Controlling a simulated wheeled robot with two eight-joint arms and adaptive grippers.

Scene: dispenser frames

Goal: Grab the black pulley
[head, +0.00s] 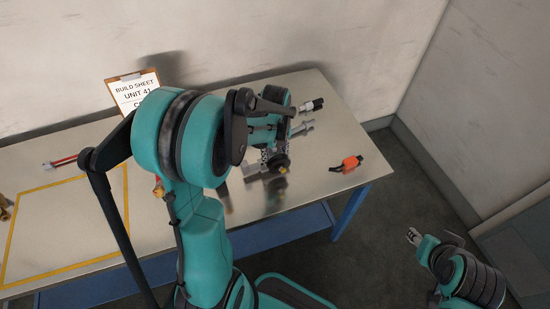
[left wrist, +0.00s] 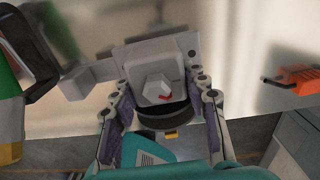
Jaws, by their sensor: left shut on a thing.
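The black pulley (left wrist: 165,118) shows in the left wrist view as a dark disc at the near end of a grey block-shaped frame (left wrist: 150,57). My left gripper (left wrist: 164,108) has one finger on each side of the pulley and is shut on it. The pulley still sits against the frame; I cannot tell whether it is free of it. In the head view my left gripper (head: 275,158) is over the right part of the table, and the pulley is hard to make out there. My right gripper (head: 430,237) is low at the right, off the table, its jaw state unclear.
An orange and black item (head: 349,163) lies near the table's (head: 335,125) right edge. Grey and black fittings (head: 308,106) lie behind my gripper. A clipboard build sheet (head: 133,91) stands by the wall. A yellow outlined area (head: 70,225) at left looks mostly clear.

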